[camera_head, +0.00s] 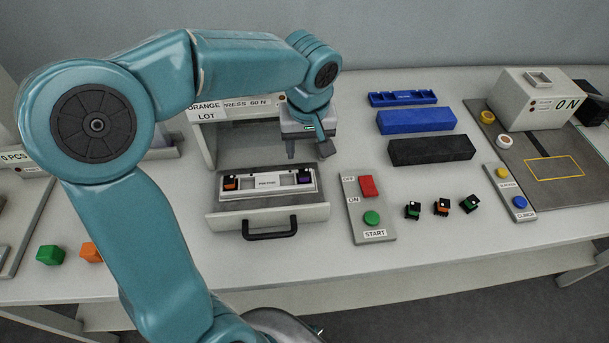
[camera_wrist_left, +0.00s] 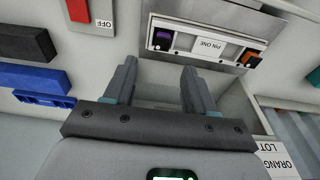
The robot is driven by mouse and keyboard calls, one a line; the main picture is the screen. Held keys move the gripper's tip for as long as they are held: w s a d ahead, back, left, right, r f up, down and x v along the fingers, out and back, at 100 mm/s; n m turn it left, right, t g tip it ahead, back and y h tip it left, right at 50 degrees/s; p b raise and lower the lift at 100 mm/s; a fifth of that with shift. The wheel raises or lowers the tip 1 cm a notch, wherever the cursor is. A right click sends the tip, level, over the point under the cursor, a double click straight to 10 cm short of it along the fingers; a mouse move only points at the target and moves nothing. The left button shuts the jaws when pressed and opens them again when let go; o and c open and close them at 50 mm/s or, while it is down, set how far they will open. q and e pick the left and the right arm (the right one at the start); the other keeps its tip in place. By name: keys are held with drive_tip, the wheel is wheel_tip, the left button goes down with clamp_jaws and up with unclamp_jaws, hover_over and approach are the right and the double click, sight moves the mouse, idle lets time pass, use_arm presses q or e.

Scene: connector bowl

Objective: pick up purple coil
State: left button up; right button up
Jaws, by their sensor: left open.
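The purple coil (camera_head: 304,175) sits in the right end of a white connector tray (camera_head: 268,186) in an open drawer. An orange coil (camera_head: 230,183) sits in the tray's left end. In the left wrist view the purple coil (camera_wrist_left: 161,40) is at the tray's left end, just beyond my fingertips. My left gripper (camera_head: 308,150) is open and empty, pointing down above the back of the drawer near the purple coil. Its two fingers (camera_wrist_left: 159,64) show apart in the left wrist view, with nothing between them. My right gripper is not in view.
A button panel (camera_head: 371,220) is right of the drawer (camera_head: 218,217). Several small dark connectors lie beyond it. Blue (camera_head: 416,121) and black (camera_head: 431,150) blocks stand at the back right. A press housing marked ORANGE LOT (camera_head: 205,140) is behind the drawer. Green (camera_head: 49,254) and orange blocks lie left.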

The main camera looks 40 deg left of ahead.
sight(304, 172)
use_arm(q)
wheel_tip(304, 172, down, 3)
drive_tip(key=shift+r, duration=0.15)
drive_tip(key=f, duration=0.4)
drive_tip(key=a+f, duration=0.1)
drive_tip(key=f, duration=0.1)
drive_tip(key=shift+w, duration=0.15)
drive_tip(key=shift+r, duration=0.1)
drive_tip(key=shift+c, duration=0.3)
clamp_jaws()
